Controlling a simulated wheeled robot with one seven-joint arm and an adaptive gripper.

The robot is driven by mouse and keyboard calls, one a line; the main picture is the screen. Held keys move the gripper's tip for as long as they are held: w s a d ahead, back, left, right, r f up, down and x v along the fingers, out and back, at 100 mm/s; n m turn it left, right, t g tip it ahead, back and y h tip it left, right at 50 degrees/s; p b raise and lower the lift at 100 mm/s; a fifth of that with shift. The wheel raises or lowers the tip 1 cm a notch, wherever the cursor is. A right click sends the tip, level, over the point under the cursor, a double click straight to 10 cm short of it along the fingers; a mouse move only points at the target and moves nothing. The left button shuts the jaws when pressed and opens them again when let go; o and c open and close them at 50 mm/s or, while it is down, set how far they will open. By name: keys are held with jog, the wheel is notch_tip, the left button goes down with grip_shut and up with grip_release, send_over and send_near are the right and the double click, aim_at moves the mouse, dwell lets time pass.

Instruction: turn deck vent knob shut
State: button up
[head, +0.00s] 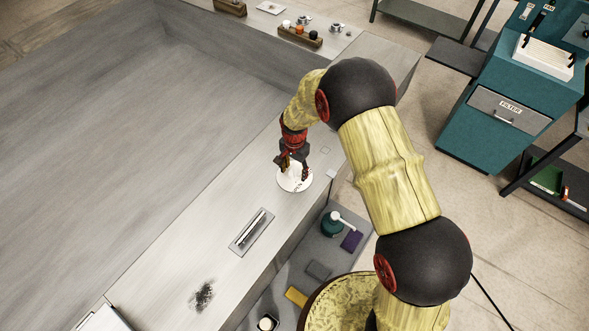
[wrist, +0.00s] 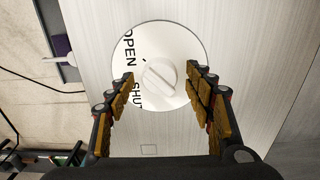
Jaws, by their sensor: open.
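The deck vent is a round white plate (head: 294,179) set on the pale deck, partly hidden under my gripper in the head view. The wrist view shows the plate (wrist: 183,45) with the words OPEN and SHUT in dark letters. The bar lies tilted. My gripper (wrist: 160,84) is open, with one finger on each side of the knob and a gap on both sides. It also shows over the plate in the head view (head: 292,172).
A recessed slotted fitting (head: 251,232) and a dark smudge (head: 202,295) lie on the deck nearer me. A lower grey shelf holds a green pump bottle (head: 332,225) and several pads. A teal cabinet (head: 498,130) stands at right. The deck around the vent is clear.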

jog(key=shift+f, duration=0.15)
jog(key=shift+c, duration=0.9)
jog(key=c, duration=1)
